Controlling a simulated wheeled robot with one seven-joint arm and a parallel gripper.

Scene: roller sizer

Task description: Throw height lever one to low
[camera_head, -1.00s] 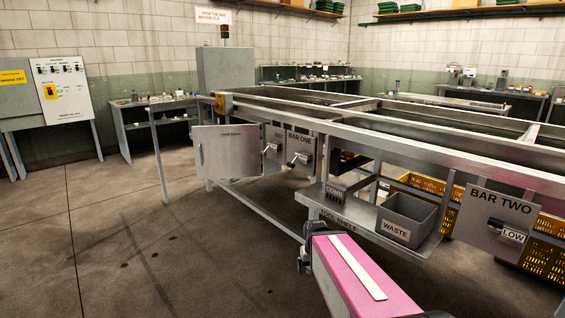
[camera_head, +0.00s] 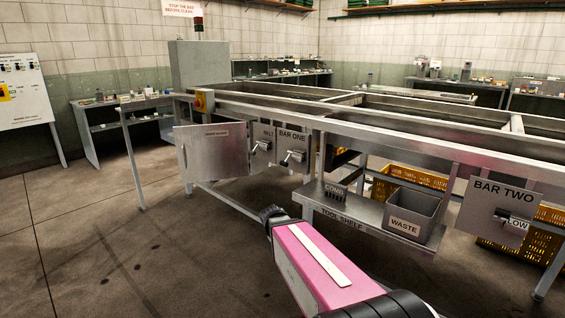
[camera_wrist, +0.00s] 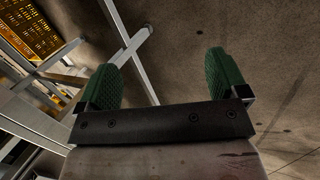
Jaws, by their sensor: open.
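The BAR ONE panel (camera_head: 294,148) hangs on the front of the metal sizer frame, with a lever (camera_head: 291,157) on it. The lever's position label cannot be read. A second lever (camera_head: 262,146) sits on the panel just left of it. The BAR TWO panel (camera_head: 501,207) at the right has its own lever beside a LOW label (camera_head: 516,226). My gripper shows in the wrist view (camera_wrist: 168,80), open and empty, its two green pads well apart above the floor. In the head view my pink-sided arm reaches toward the frame, short of the panels; the fingers are hidden there.
An open grey door (camera_head: 212,152) stands left of the levers. The tool shelf (camera_head: 345,215) juts out right of them, holding a COMB holder (camera_head: 334,192) and a WASTE bin (camera_head: 409,215). Yellow crates (camera_head: 535,238) stand under the frame. Floor at the left is clear.

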